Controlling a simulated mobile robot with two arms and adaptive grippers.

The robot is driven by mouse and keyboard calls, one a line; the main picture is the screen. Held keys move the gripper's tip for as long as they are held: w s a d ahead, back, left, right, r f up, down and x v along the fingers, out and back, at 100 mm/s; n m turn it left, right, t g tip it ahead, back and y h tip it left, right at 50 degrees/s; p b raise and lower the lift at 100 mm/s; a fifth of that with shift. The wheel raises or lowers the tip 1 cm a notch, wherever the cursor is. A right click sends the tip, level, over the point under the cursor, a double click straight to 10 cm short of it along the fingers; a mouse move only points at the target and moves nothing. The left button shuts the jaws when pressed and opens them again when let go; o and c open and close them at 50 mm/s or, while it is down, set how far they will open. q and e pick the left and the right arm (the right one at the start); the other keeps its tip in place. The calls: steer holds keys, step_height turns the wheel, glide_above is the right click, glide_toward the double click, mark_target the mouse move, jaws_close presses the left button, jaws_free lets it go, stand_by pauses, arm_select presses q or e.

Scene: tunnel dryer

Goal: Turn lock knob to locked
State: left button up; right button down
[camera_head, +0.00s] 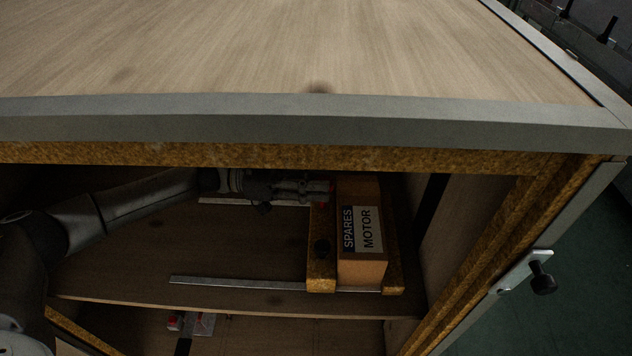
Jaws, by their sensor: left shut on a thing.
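My left gripper (322,190) reaches in from the left inside the cabinet. It is shut at the rear end of the brown rail left of a cardboard box. Small red bits show at its fingertips; the fingers mostly hide the held part, which seems to be the lock knob. A dark round knob (322,247) sits on the same brown rail (320,275), nearer the front and apart from the gripper. Another black knob (543,281) stands on a metal plate at the cabinet's right edge. My right gripper is not in view.
The box labelled SPARES MOTOR (362,272) stands between two brown rails on the shelf (240,250). Metal strips (235,283) run along the shelf. The cabinet's top edge (300,120) overhangs the opening. The shelf left of the rails is mostly clear.

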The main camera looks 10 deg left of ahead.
mark_target(319, 178)
arm_select(q)
steer(key=m+g+b, duration=0.2)
steer(key=g, duration=0.1)
steer(key=m+g+b, duration=0.1)
steer(key=g+b, duration=0.1)
steer(key=b, duration=0.1)
steer(key=m+g+b, duration=0.2)
steer(key=g+b, duration=0.1)
steer(key=shift+w+d+f+m+g+y, duration=0.1)
steer(key=shift+w+f+m+g+y, duration=0.2)
steer(key=shift+w+f+y, duration=0.1)
steer(key=shift+r+m+g+y+b, duration=0.15)
steer(key=shift+m+g+y+b, duration=0.5)
steer(key=shift+g+b, duration=0.65)
steer(key=o, duration=1)
steer(key=shift+d+r, duration=0.1)
steer(key=shift+r, duration=0.6)
step_height(319, 178, up, 9)
steer(key=shift+f, duration=0.1)
steer(key=shift+o, duration=0.2)
